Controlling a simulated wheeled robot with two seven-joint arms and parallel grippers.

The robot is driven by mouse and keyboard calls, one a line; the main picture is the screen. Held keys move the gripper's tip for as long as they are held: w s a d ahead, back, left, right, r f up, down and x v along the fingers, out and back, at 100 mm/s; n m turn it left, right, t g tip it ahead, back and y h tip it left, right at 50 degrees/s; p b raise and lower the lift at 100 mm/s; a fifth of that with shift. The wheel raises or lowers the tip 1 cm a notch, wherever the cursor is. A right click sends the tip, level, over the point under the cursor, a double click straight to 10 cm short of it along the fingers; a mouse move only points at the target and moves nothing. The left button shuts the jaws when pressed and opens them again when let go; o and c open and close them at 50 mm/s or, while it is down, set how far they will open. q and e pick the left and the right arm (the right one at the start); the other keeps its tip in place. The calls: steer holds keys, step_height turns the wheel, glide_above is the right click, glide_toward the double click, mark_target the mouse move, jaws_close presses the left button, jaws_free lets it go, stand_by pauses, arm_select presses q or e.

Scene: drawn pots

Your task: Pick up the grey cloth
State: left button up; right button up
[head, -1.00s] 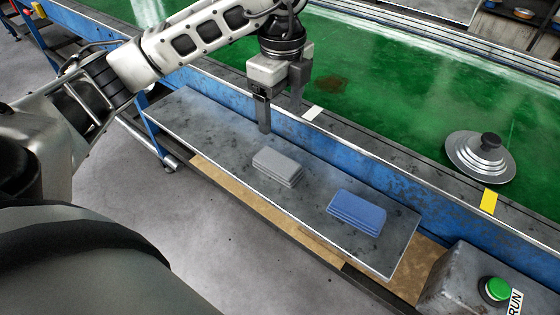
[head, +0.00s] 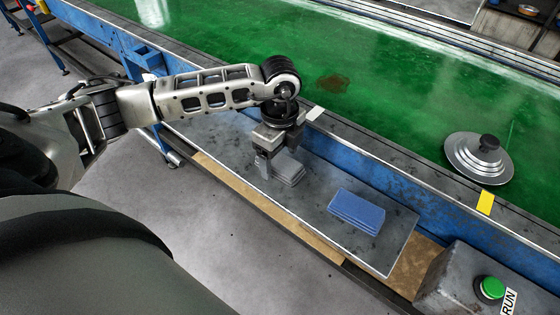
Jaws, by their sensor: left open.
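The grey cloth (head: 288,171) lies folded in a small stack on the metal shelf (head: 325,231). My left gripper (head: 272,170) is open and low over the cloth's left part, its fingers pointing down. The near finger shows at the cloth's left side; the gripper hides part of the cloth, and I cannot tell whether it touches. My right gripper is not in view.
A folded blue cloth (head: 356,211) lies on the shelf to the right of the grey one. Behind is a green conveyor belt (head: 400,90) with a metal lid (head: 478,158) on it. A control box with a green button (head: 491,288) stands at the lower right.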

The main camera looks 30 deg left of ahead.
arm_select(q)
steer(key=c, duration=1.1)
steer(key=shift+o, duration=0.2)
steer(key=shift+r+b, duration=0.35)
steer(key=shift+r, duration=0.45)
steer(key=s+d+r+b, duration=0.1)
steer(key=s+d+r, duration=0.8)
steer(key=s+r, duration=0.1)
steer(key=shift+s+r, duration=0.35)
steer(key=shift+r, duration=0.35)
steer(key=shift+o, duration=0.4)
